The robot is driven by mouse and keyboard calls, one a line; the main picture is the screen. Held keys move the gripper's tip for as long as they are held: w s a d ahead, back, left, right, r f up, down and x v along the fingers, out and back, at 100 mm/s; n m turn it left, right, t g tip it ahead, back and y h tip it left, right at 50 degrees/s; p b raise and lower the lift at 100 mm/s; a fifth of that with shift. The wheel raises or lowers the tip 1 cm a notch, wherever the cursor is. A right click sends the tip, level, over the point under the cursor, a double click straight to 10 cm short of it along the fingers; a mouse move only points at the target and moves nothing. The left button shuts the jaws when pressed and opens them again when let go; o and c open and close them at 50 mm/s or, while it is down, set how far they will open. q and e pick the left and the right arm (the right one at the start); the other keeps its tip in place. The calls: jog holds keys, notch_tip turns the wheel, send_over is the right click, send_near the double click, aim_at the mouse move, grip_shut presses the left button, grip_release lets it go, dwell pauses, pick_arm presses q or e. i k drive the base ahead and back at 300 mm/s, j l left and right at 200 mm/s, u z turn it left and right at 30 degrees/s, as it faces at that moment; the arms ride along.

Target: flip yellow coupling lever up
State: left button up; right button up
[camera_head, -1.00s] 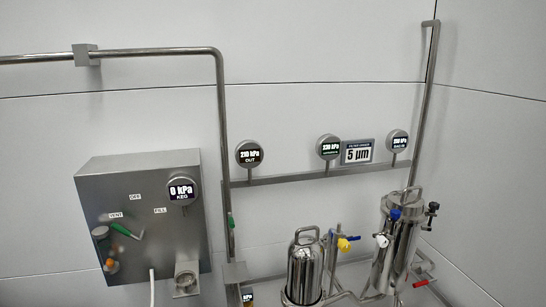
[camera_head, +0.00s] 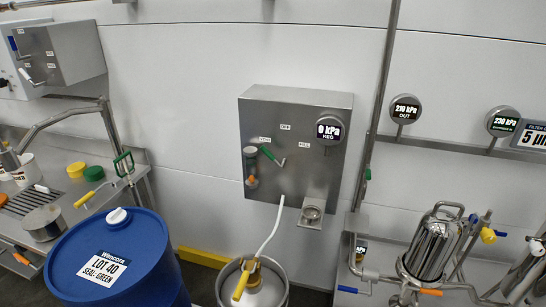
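The yellow coupling lever (camera_head: 240,284) sits on the coupling on top of a steel keg (camera_head: 262,293) at the bottom middle. The lever slants down and to the left from the brass-coloured coupling body (camera_head: 253,271). A white hose (camera_head: 270,232) runs from the coupling up to the steel keg panel. Neither of my grippers is in view. The keg's lower part is cut off by the picture's bottom edge.
A blue drum (camera_head: 165,252) labelled "LOT 40 SEAL: GREEN" stands left of the keg. The steel panel (camera_head: 300,175) with a gauge at 0 kPa hangs behind it. Steel vessels and pipes (camera_head: 435,240) stand at right, and a steel bench (camera_head: 95,185) at left.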

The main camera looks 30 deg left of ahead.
aim_at(242, 282)
jog(key=u, duration=1.2)
